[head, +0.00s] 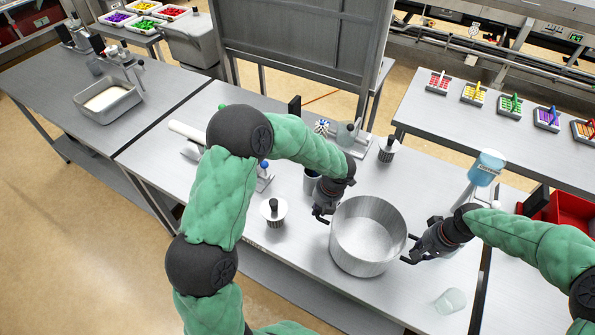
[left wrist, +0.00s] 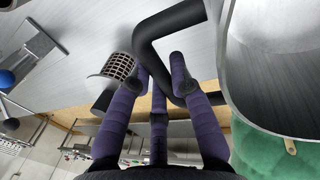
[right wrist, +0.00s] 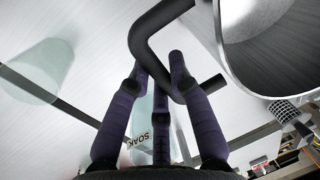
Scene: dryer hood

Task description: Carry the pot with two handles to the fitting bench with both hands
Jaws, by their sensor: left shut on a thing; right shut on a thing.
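The pot (head: 368,235) is a wide, open, empty metal vessel with a black handle on each side. It is upright over the middle metal bench (head: 300,275); whether its base touches the top is unclear. My left gripper (head: 322,212) is shut on its left handle; the left wrist view shows the black bar (left wrist: 168,25) between the fingers, beside the pot wall (left wrist: 275,70). My right gripper (head: 412,255) is shut on the right handle, which shows in the right wrist view (right wrist: 152,25) beside the pot (right wrist: 280,50). I cannot tell which bench is the fitting bench.
A translucent cup (head: 449,300) stands right of the pot, near the front. A blue-topped container (head: 487,165) and red bin (head: 570,210) stand farther right. The left bench holds a metal tray (head: 107,100).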

